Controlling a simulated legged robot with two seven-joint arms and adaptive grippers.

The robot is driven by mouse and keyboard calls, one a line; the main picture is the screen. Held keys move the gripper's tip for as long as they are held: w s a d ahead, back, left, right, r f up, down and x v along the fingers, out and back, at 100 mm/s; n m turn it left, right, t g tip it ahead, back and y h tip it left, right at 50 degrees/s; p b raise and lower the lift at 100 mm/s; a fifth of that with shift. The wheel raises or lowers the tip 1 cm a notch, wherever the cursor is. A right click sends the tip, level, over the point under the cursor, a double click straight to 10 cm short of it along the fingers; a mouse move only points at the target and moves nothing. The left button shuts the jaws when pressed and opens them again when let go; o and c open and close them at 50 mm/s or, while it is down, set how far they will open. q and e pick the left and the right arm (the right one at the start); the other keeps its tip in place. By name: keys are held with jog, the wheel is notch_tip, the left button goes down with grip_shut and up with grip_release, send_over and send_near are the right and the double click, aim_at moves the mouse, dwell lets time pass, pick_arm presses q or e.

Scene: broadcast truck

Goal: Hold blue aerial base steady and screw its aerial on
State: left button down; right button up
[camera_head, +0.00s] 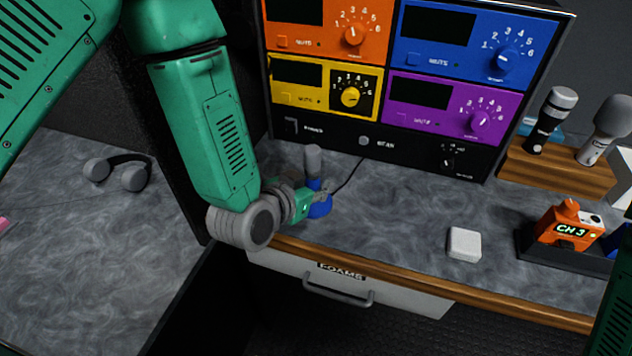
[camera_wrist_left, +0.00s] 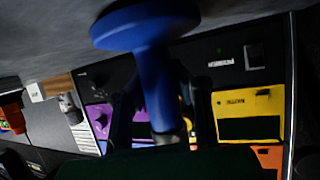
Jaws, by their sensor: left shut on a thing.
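The blue aerial base (camera_head: 319,209) stands on the grey worktop near its front edge, just right of my left arm. Its round blue foot (camera_wrist_left: 145,25) and blue stem fill the middle of the left wrist view. My left gripper (camera_head: 312,203) is shut on the stem from the left, and its dark fingers (camera_wrist_left: 165,105) lie either side of it. A grey upright cylinder (camera_head: 313,160) shows above the stem; I cannot tell whether it is part of the base or the aerial. My right gripper is out of view; only a green arm part shows at the right edge.
A rack with orange, blue, yellow and purple panels (camera_head: 375,153) stands behind. A dark cable runs towards it. A white block (camera_head: 464,244), an orange CH 3 pack (camera_head: 570,226) and a wooden microphone stand (camera_head: 555,174) are to the right. Headphones (camera_head: 133,177) lie left.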

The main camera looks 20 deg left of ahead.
pick_arm(q)
jog(key=shift+f, duration=0.25)
jog(key=c, duration=1.4)
grip_release()
jog(key=shift+c, duration=0.2)
